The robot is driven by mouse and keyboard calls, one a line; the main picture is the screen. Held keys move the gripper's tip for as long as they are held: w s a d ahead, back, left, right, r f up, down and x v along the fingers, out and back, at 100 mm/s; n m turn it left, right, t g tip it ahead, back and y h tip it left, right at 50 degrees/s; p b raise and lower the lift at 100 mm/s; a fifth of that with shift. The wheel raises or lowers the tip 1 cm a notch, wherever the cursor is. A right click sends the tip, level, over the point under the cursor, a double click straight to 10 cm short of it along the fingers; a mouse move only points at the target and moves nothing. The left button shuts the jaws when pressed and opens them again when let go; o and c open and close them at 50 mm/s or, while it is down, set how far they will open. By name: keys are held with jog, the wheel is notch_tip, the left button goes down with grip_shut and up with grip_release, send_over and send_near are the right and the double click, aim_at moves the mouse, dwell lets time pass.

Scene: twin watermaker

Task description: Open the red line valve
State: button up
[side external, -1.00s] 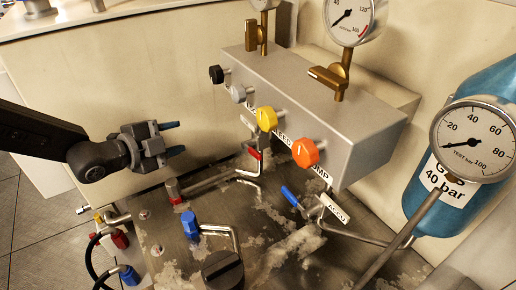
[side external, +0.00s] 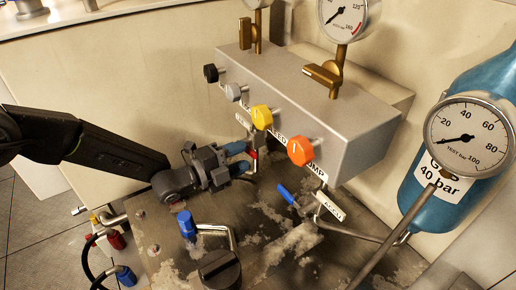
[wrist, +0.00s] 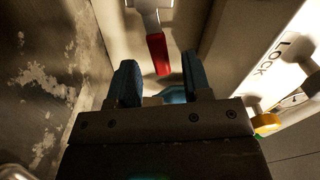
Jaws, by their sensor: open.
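The red line valve handle (wrist: 158,52) hangs as a short red lever in the wrist view, just beyond and between my fingertips. In the side view its red part (side external: 253,156) shows small beside my fingertips, under the grey block and partly hidden. My gripper (side external: 243,158) is open, its blue fingers pointing right toward the handle. In the wrist view the two fingers (wrist: 157,75) stand apart with a gap between them. I cannot tell from the side view whether a finger touches the handle.
A grey block (side external: 340,130) with black, grey, yellow (side external: 262,117) and orange (side external: 300,151) knobs overhangs the valve. A blue-handled valve (side external: 286,195) is to the right. A blue tap (side external: 188,226) and a dark knob (side external: 220,268) stand in front. A blue cylinder (side external: 425,205) is far right.

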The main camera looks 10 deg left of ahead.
aim_at(249, 153)
jog(key=shift+x, duration=2.7)
jog(key=shift+c, duration=0.3)
grip_shut()
